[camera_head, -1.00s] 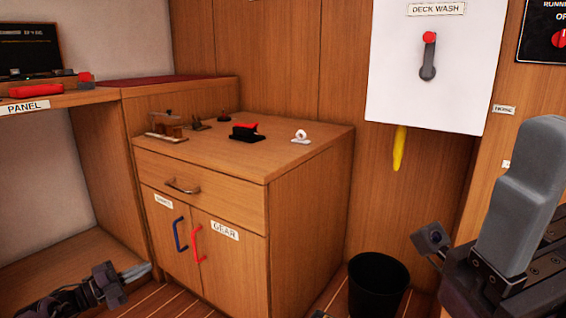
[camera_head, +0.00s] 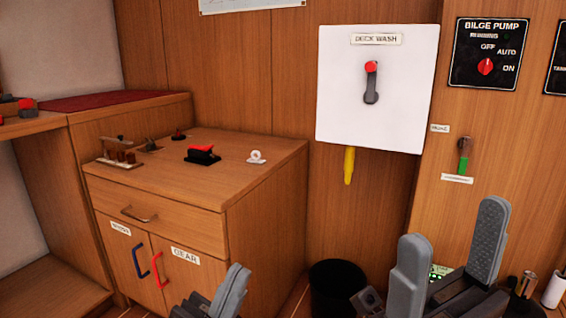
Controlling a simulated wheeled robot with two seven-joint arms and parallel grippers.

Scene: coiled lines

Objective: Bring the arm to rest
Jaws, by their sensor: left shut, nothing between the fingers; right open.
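My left gripper (camera_head: 238,270) is at the bottom, left of the middle, in front of the wooden cabinet. Its grey fingers are together with nothing between them, and its lower part is cut off by the frame edge. My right gripper (camera_head: 455,224) is at the lower right. Its two grey fingers point up and stand wide apart, with nothing held between them. The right gripper stands in front of the wooden wall, below the white deck wash panel (camera_head: 337,110).
The cabinet (camera_head: 215,175) carries several small fittings on its top. A black bin (camera_head: 335,285) stands between my grippers. A yellow strip (camera_head: 349,165) hangs below the deck wash panel. A bilge pump panel (camera_head: 487,52) and a green-and-brown lever (camera_head: 464,155) are at right. A white cylinder (camera_head: 554,289) stands lower right.

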